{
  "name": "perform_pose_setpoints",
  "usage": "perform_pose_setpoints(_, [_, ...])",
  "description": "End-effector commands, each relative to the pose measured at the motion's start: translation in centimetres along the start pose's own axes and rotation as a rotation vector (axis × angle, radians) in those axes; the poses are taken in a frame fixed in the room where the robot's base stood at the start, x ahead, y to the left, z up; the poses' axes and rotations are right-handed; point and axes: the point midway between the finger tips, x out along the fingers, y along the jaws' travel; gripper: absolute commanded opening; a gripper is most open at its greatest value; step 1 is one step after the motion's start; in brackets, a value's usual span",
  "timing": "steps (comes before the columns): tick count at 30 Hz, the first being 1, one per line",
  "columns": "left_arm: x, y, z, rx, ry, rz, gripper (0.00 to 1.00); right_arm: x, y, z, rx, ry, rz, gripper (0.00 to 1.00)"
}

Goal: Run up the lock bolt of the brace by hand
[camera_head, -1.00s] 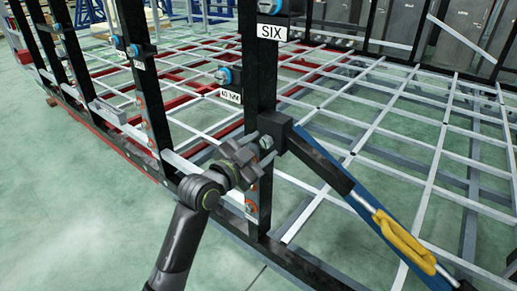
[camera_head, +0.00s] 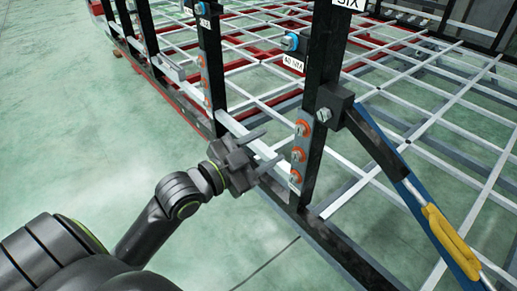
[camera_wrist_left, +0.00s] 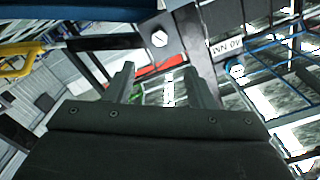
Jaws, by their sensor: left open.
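The brace (camera_head: 376,137) runs from a black block (camera_head: 336,98) on the black post down to the lower right. The lock bolt (camera_head: 323,115) is a silver hex head on that block's near face. In the left wrist view the lock bolt (camera_wrist_left: 159,39) shows beyond the fingertips, near the top middle. My left gripper (camera_head: 274,148) is open and empty, left of and below the bolt, apart from it. Its two fingers (camera_wrist_left: 160,78) point toward the post in the wrist view. My right gripper is not in view.
The black post (camera_head: 318,170) carries several orange-ringed bolts (camera_head: 298,154) below the block. A label (camera_head: 292,63) and a blue-collared bolt (camera_head: 291,42) sit on a bracket behind. A yellow handle (camera_head: 452,243) is on the brace. Green floor (camera_head: 90,150) lies clear at left.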

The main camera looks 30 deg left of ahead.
Motion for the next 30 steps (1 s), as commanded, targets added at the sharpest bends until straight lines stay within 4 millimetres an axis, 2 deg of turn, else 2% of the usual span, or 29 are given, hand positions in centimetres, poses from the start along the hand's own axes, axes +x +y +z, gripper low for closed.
perform_pose_setpoints(7, [-1.3,0.0,-0.1,0.001,0.001,0.001,0.49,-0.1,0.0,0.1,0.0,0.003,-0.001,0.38])
perform_pose_setpoints(18, [-1.4,0.0,-0.1,0.001,0.001,0.001,0.49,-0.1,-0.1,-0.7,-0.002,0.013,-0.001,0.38])
perform_pose_setpoints(23, [-1.4,0.0,0.0,0.0,0.0,0.001,0.49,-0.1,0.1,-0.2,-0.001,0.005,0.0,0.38])
perform_pose_setpoints(26, [-1.0,-0.2,1.0,-0.014,-0.023,-0.005,0.49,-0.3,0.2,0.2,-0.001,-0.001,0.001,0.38])
perform_pose_setpoints(29, [-0.1,-0.8,3.8,-0.053,-0.088,-0.024,0.49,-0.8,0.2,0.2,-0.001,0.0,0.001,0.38])
perform_pose_setpoints(30, [0.3,-1.0,5.5,-0.075,-0.125,-0.035,0.49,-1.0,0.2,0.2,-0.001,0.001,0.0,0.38])
